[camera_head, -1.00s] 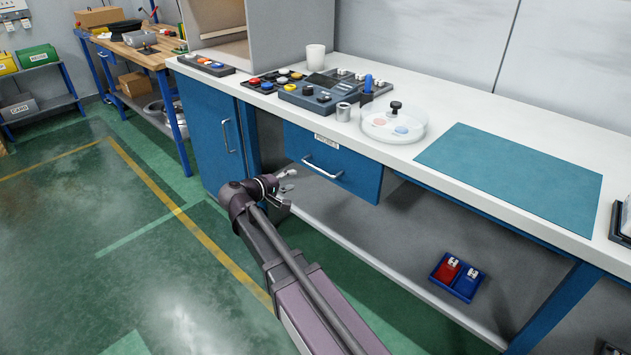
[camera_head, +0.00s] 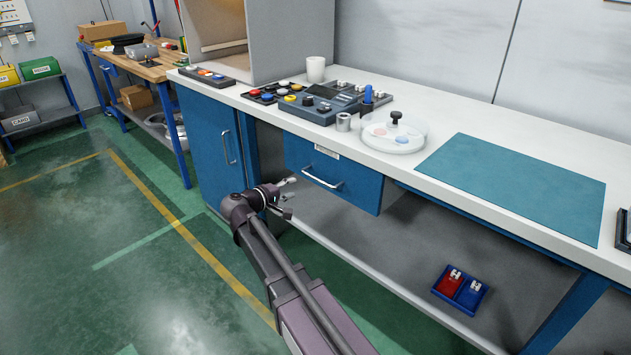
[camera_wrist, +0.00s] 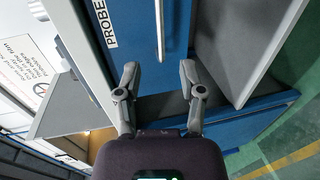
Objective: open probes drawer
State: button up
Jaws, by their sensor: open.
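The probes drawer (camera_head: 350,184) is a blue front under the white worktop, with a bar handle (camera_head: 322,179) and a white label above it. In the wrist view the drawer front (camera_wrist: 135,27) shows a label (camera_wrist: 102,22) reading "PROBE", cut off by the picture edge. My gripper (camera_head: 289,190) is open and empty, in front of the drawer's lower left in the head view. In the wrist view my gripper (camera_wrist: 159,72) has its fingers apart, and the handle (camera_wrist: 159,30) lies beyond them, lined up with the gap. I see no contact with it.
A blue cupboard door (camera_head: 213,143) is left of the drawer. The worktop (camera_head: 465,115) carries a control box (camera_head: 318,108), a clear round dish (camera_head: 393,135) and a teal mat (camera_head: 510,188). A lower shelf (camera_head: 385,255) holds a small red and blue tray (camera_head: 461,289). Green floor is free at left.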

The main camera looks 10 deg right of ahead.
aim_at(316, 178)
jog(key=b+x, duration=0.2)
jog(key=x, duration=0.9)
jog(key=shift+w+d, duration=0.2)
jog(key=shift+d, duration=0.05)
grip_shut()
jog(key=shift+a, duration=0.2)
jog(key=shift+d, duration=0.15)
